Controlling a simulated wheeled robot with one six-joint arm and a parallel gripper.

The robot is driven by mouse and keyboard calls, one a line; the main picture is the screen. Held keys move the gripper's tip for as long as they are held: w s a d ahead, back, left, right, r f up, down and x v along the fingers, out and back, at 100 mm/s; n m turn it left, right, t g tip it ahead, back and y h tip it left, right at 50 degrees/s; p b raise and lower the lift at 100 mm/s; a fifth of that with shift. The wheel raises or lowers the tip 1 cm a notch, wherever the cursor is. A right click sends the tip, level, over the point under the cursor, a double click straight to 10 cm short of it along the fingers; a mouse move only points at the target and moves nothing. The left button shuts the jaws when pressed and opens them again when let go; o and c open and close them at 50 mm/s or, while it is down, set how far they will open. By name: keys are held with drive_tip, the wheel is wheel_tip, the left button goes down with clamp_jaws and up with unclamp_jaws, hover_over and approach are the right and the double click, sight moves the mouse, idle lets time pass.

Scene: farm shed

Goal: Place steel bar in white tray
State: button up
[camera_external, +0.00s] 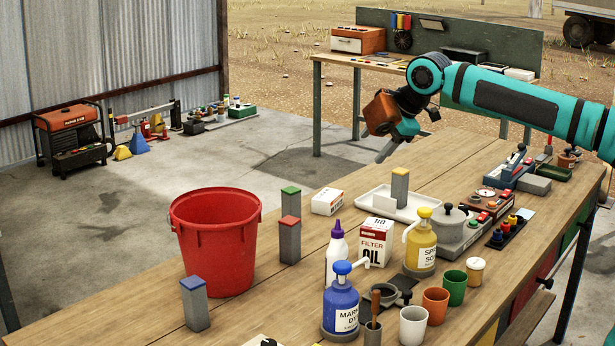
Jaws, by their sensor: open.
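Several grey steel bars with coloured tops stand upright. The yellow-topped bar (400,188) stands in the white tray (373,203). The green-topped bar (291,206), red-topped bar (289,243) and blue-topped bar (196,308) stand on the wooden bench, right of and in front of the red bucket. My gripper (408,134) is open and empty, in the air above and behind the white tray. It touches none of the bars.
The red bucket (216,240) stands at the left. An oil filter box (375,242), yellow pump bottle (420,242), blue pump bottle (341,305) and cups crowd the front. A small white box (327,202) is left of the tray. Tools line the right edge.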

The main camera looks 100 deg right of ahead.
drive_tip(key=s+a+m+t, duration=0.1)
drive_tip(key=s+a+t, duration=0.2)
drive_tip(key=a, duration=0.9)
drive_tip(key=s+a+m+t, duration=0.2)
drive_tip(key=a+t, duration=0.1)
drive_tip(key=a, duration=0.9)
drive_tip(key=s+a+f+m+t+y, duration=0.1)
drive_tip(key=s+a+f+t+y, duration=0.1)
drive_tip(key=s+a, duration=0.5)
drive_tip(key=s+a+f+m+t+y, duration=0.1)
drive_tip(key=s+a+f+t+y, duration=0.1)
drive_tip(key=s+a+f+t, duration=0.2)
drive_tip(key=s+a, duration=0.3)
drive_tip(key=a, duration=0.2)
drive_tip(key=shift+s+f, duration=0.15)
drive_tip(key=shift+f, duration=0.05)
